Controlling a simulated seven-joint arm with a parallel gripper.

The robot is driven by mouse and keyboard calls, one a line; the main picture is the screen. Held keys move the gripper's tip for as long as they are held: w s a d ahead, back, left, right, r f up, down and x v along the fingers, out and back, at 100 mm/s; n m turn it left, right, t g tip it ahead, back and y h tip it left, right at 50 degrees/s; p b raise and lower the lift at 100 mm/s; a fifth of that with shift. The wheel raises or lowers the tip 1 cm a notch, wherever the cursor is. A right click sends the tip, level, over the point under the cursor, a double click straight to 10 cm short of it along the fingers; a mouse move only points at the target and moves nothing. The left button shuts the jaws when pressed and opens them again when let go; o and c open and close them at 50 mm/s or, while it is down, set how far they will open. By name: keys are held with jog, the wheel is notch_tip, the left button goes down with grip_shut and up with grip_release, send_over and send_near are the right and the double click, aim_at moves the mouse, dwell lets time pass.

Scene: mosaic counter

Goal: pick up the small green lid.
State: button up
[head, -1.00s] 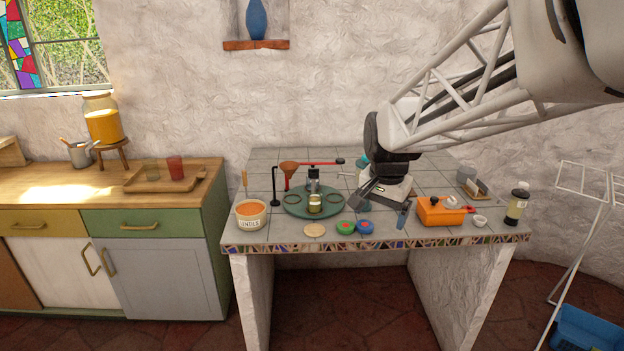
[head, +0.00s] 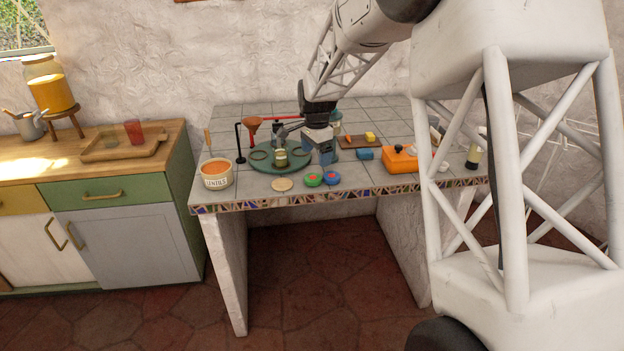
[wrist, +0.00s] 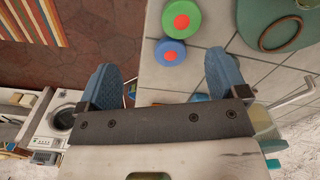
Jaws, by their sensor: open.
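The small green lid (head: 313,180), round with a red centre, lies near the front edge of the tiled counter. It also shows at the top of the wrist view (wrist: 181,19). A blue lid (head: 331,177) with a red centre sits close beside it, to its right; in the wrist view the blue lid (wrist: 170,52) is nearer my gripper. My gripper (head: 325,160) is above the counter, behind and near the lids. In the wrist view its two blue fingers (wrist: 163,80) are wide apart with nothing between them.
A dark green round tray (head: 262,166) holding a small brass can lies behind the lids. A pale round disc (head: 282,184) is left of the green lid, and a labelled tub (head: 216,174) further left. An orange box (head: 398,162) stands to the right.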

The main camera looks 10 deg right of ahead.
aim_at(313, 177)
jog(key=shift+m, duration=0.6)
jog(key=w+f, duration=0.3)
jog(key=shift+w+a, duration=0.2)
jog(key=shift+f, duration=1.3)
jog(key=shift+f, duration=2.6)
jog(key=c, duration=1)
